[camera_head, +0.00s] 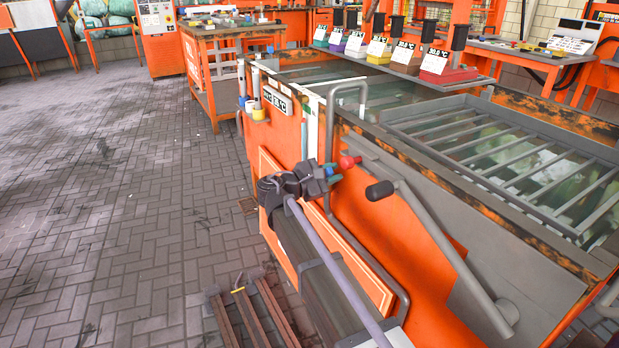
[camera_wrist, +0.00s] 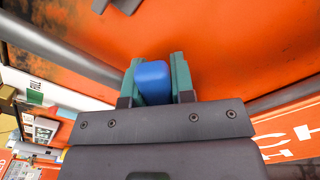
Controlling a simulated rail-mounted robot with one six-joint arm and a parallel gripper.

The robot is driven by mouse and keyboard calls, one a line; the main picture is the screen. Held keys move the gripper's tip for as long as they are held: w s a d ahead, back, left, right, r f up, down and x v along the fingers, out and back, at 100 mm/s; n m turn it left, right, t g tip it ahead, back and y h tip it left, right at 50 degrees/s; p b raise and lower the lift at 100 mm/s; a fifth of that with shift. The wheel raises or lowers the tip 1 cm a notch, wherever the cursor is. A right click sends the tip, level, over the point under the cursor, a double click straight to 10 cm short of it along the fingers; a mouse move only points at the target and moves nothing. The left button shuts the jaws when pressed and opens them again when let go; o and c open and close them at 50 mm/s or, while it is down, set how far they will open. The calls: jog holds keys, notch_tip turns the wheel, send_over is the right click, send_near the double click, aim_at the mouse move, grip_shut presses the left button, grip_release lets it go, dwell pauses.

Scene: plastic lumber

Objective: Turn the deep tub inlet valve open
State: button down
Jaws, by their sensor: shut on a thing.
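My gripper (camera_head: 328,172) is at the orange front wall of the tub (camera_head: 375,200), beside the upright grey pipe. In the wrist view its two teal fingers (camera_wrist: 157,82) are closed on the sides of a blue handle (camera_wrist: 154,83), which looks like a valve handle. The blue piece also shows small between the fingers in the head view. A red knob (camera_head: 349,162) sits just right of my fingertips. The valve body behind the blue handle is hidden, and I cannot tell how far the handle is turned.
A long grey lever (camera_head: 450,255) with a black grip (camera_head: 380,190) slants close to the right of my gripper. A bent grey pipe (camera_head: 330,115) rises behind it. Blue and yellow knobs (camera_head: 258,111) sit farther back. Paved floor (camera_head: 120,200) at left is clear.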

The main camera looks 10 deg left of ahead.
dwell(0.5)
jog(key=c, duration=1)
grip_release()
jog(key=shift+w, duration=0.1)
jog(key=shift+o, duration=0.2)
jog(key=shift+r, duration=0.1)
jog(key=shift+a, duration=0.1)
